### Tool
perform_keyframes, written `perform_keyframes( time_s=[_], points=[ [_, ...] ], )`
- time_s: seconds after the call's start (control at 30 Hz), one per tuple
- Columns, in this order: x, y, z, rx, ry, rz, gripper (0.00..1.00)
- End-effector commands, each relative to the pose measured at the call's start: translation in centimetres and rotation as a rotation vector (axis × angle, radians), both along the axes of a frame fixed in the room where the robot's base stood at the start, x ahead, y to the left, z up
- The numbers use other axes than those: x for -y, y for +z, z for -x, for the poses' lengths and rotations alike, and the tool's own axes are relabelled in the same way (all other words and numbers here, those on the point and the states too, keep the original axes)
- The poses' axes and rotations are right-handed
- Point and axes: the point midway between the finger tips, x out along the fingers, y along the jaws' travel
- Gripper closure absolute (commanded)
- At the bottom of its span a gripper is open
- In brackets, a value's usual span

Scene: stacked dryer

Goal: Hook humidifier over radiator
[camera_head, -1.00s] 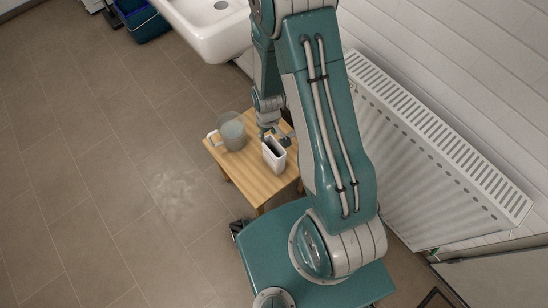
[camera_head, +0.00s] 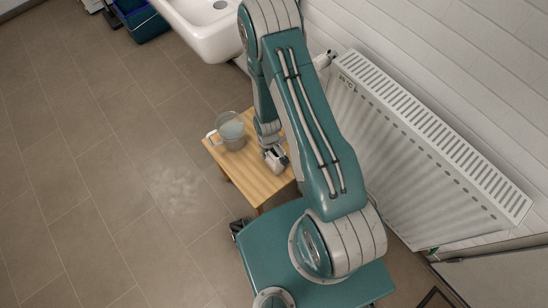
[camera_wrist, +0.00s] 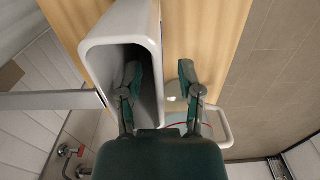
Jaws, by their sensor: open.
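The humidifier is a white, hollow, open-topped box (camera_wrist: 115,28) on a small wooden table (camera_head: 247,183). In the head view my gripper mostly covers it. A flat grey bar (camera_wrist: 45,100) extends left from its rim in the wrist view. My gripper (camera_wrist: 160,88) is open at the box's mouth. One finger appears over or inside the opening, and the other is outside the near wall, so the wall lies between them. I cannot tell whether either finger touches it. The white radiator (camera_head: 420,150) is on the wall to the right, partly behind my arm.
A clear measuring jug (camera_head: 232,134) stands on the table close to the humidifier's left; its handle (camera_wrist: 224,128) shows in the wrist view. A white sink (camera_head: 207,28) is above the table in the picture. Open tiled floor (camera_head: 100,180) lies to the left.

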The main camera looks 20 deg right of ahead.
Motion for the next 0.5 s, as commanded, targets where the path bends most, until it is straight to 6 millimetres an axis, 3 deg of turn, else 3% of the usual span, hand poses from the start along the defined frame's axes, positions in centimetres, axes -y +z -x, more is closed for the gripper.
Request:
perform_keyframes(
  time_s=[0.13,0.4,0.43,0.5],
  points=[
    [0.0,-1.6,0.1,-0.002,0.0,0.0,0.53],
    [0.0,-1.9,0.0,0.0,0.001,0.0,0.53],
    [0.0,-1.9,0.0,0.0,0.001,-0.001,0.62],
    [0.0,-1.9,0.0,-0.001,0.001,-0.001,0.93]
  ],
)
